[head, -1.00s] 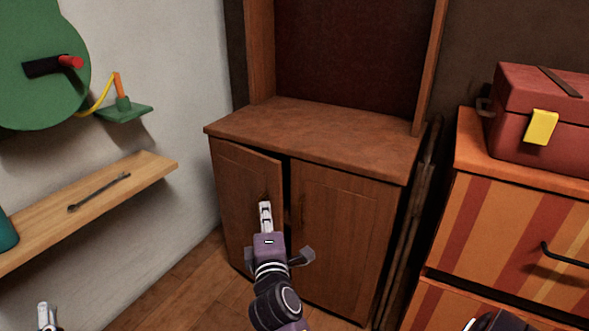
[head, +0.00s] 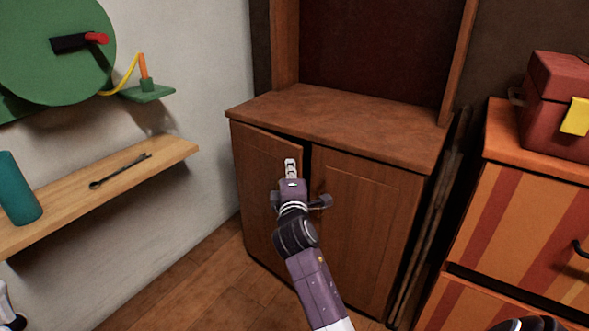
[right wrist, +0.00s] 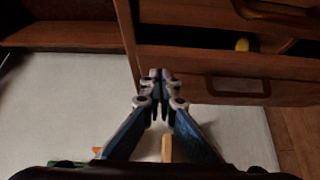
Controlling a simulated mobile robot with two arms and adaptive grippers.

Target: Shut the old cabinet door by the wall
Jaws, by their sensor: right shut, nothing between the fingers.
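The old brown wooden cabinet (head: 370,130) stands in the corner by the pale wall. Its left door (head: 262,190) is ajar, with a dark gap along its top and right edge. Its right door (head: 365,215) looks closed. My right gripper (head: 290,166) is shut and empty, in front of the left door near its free edge; I cannot tell whether it touches. In the right wrist view, its closed fingertips (right wrist: 158,80) are close to brown wooden panels and a wood edge.
A wooden shelf (head: 120,182) on the left wall holds a wrench (head: 120,171) and a teal cylinder (head: 18,190). A striped orange drawer unit (head: 510,225) with a red toolbox (head: 555,110) stands at the right. Wooden floor (head: 210,285) is clear at the lower left.

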